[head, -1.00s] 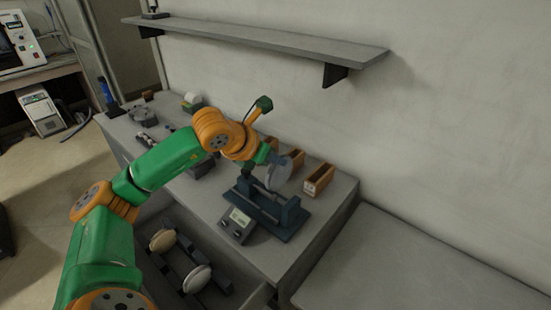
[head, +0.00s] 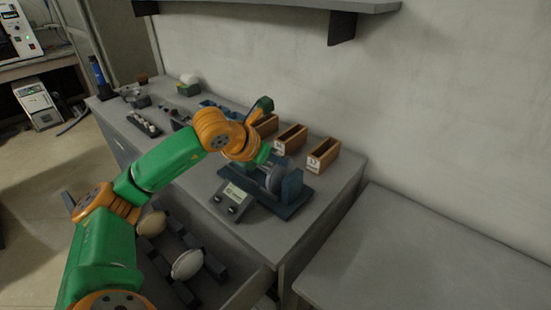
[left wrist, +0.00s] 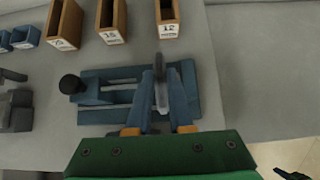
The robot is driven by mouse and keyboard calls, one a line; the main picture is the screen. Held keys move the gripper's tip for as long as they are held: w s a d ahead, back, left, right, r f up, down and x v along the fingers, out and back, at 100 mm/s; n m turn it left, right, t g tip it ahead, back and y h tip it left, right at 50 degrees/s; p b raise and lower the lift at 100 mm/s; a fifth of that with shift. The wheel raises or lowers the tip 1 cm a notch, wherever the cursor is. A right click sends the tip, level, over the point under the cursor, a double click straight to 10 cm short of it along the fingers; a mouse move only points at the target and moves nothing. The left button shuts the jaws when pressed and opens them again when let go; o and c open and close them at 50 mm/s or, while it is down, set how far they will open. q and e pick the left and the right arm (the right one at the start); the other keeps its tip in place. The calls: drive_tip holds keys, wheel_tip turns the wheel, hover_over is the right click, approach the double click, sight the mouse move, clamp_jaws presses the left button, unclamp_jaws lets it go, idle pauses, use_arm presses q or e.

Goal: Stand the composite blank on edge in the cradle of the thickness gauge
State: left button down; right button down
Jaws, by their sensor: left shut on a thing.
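The composite blank (head: 274,180) is a grey disc standing on edge over the cradle of the thickness gauge. In the left wrist view the blank (left wrist: 161,94) shows edge-on between the fingers. My left gripper (head: 266,162) is shut on it; its fingertips also show in the left wrist view (left wrist: 161,82). The gauge (head: 290,208) is dark blue with upright blocks, and its base shows in the left wrist view (left wrist: 105,78). The blank's lower edge is partly hidden, so I cannot tell whether it touches the cradle.
A readout box (head: 234,196) stands before the gauge. Wooden bins (head: 322,156) stand behind it. An open drawer below holds a tan blank (head: 152,224) and a pale blank (head: 187,264) on dark rails. The lower bench (head: 400,260) at right is clear.

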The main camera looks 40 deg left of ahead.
use_arm(q)
drive_tip(key=c, duration=0.7)
unclamp_jaws()
drive_tip(key=shift+c, duration=0.2)
drive_tip(key=shift+s, duration=0.1)
drive_tip(key=b+v, duration=0.1)
drive_tip(key=v, duration=0.6)
